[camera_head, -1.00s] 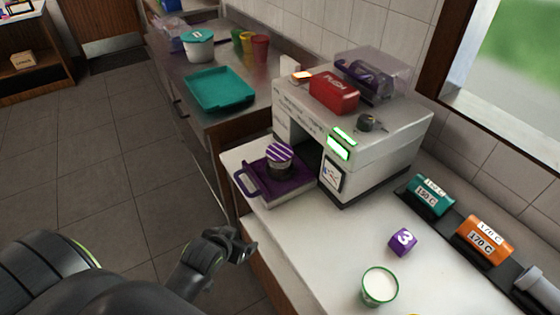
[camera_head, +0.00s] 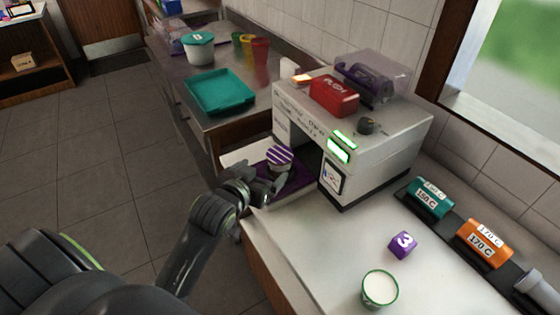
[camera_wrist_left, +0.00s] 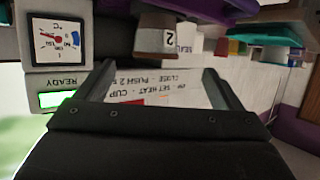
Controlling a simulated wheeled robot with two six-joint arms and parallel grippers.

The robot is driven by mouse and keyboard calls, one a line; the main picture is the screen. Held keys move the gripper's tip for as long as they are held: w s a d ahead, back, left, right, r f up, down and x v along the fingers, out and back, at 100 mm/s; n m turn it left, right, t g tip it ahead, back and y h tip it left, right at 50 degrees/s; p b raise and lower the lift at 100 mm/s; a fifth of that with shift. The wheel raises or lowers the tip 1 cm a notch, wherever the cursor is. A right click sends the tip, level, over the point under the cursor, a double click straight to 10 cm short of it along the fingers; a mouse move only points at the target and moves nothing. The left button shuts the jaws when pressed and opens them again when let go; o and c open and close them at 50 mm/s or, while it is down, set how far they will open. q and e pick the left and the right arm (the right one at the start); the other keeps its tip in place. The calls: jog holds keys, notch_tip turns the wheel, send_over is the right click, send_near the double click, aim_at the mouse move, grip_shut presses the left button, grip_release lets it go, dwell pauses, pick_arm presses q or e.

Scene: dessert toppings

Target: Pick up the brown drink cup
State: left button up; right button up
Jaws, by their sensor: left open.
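A cup with a purple-and-white striped top (camera_head: 279,155) stands on the purple tray (camera_head: 262,157) at the mouth of the white machine (camera_head: 385,155). Its side is mostly hidden by my gripper, so I cannot tell its colour now. My left gripper (camera_head: 266,185) is at the tray's near left side, close beside the cup. In the left wrist view its two fingers (camera_wrist_left: 165,82) are apart, with the machine's printed front visible between them. I cannot make out the cup there. My right gripper is not in view.
A purple cube marked 3 (camera_head: 403,244) and a green-rimmed cup of white contents (camera_head: 380,287) stand on the white counter. A teal tray (camera_head: 220,91) lies on the back counter, with several cups behind it.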

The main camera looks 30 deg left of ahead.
aim_at(273, 163)
pick_arm(q)
jog(key=x, duration=0.5)
jog(key=shift+p, duration=0.3)
jog(key=shift+p+x, duration=0.3)
jog(key=shift+x, duration=0.55)
jog(key=shift+d+p+x, duration=0.15)
jog(key=shift+p+x, duration=0.05)
jog(key=shift+x, duration=0.75)
jog(key=shift+d+p+x, duration=0.2)
jog(key=shift+x, duration=0.75)
jog(key=shift+s+f, duration=0.1)
jog(key=shift+c, duration=0.5)
